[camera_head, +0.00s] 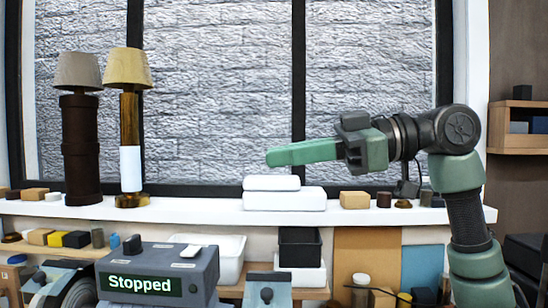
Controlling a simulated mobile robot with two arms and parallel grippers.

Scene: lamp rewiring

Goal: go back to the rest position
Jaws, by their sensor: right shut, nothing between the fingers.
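My right gripper (272,157) is green and shut, with nothing between its fingers. It points left, held level in the air in front of the window, above the white boxes on the sill. My right arm rises from the lower right and bends at a dark joint. My left gripper is not in view. Two lamps stand upright at the left on the sill, one with a dark brown base (80,150) and one with an amber and white base (130,168). The right gripper is well apart from both.
The white sill (390,214) carries stacked white boxes (284,200) and several small blocks. Below are a grey device reading "Stopped" (160,272), a white bin (232,256) and a black bin (300,247). A wooden shelf (520,140) is at the right. The air left of the gripper is clear up to the lamps.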

